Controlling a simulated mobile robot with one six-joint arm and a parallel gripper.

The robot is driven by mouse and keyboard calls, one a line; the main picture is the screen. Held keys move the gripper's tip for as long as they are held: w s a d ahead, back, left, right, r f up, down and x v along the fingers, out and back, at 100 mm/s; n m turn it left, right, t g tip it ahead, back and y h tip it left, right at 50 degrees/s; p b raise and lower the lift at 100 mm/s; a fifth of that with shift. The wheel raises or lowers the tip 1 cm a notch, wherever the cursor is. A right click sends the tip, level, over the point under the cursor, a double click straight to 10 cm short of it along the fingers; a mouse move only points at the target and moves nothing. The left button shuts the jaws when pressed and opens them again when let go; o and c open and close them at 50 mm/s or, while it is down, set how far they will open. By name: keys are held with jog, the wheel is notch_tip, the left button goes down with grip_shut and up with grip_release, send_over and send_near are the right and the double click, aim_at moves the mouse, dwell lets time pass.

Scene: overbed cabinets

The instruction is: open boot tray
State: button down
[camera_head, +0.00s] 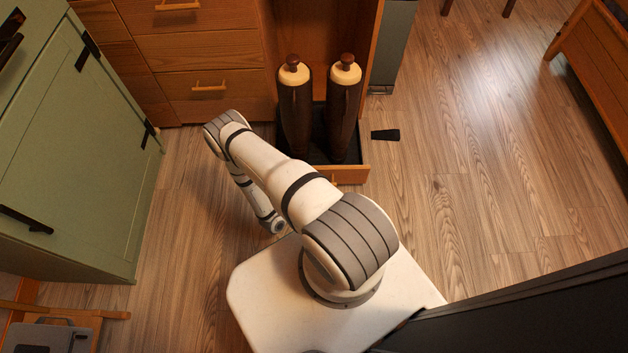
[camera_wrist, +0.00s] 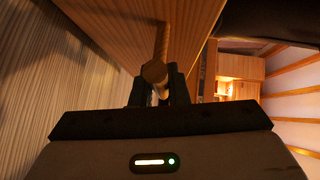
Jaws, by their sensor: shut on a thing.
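The boot tray (camera_head: 352,175) is a low wooden drawer with a dark inside, at the foot of a wooden cabinet. It stands out from the cabinet front. Two tall dark brown boots (camera_head: 295,115) (camera_head: 342,115) with cream tops and brown knobs stand upright in it. In the wrist view my gripper (camera_wrist: 158,88) is shut on a round wooden handle (camera_wrist: 155,70) on the tray's wooden front (camera_wrist: 115,32). In the head view my arm hides the gripper and most of the handle.
A green cabinet (camera_head: 90,150) with black handles stands at the left. Wooden drawers (camera_head: 205,60) are left of the boots. A small dark object (camera_head: 385,135) lies on the floor right of the tray. The wooden floor (camera_head: 480,190) at the right is clear.

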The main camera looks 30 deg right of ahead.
jog(key=shift+s+d, duration=0.1)
jog(key=shift+s, duration=0.2)
jog(key=c, duration=1.4)
grip_release()
jog(key=shift+w, duration=0.1)
jog(key=p+v, duration=0.1)
jog(key=v, duration=0.7)
jog(key=shift+p, duration=0.4)
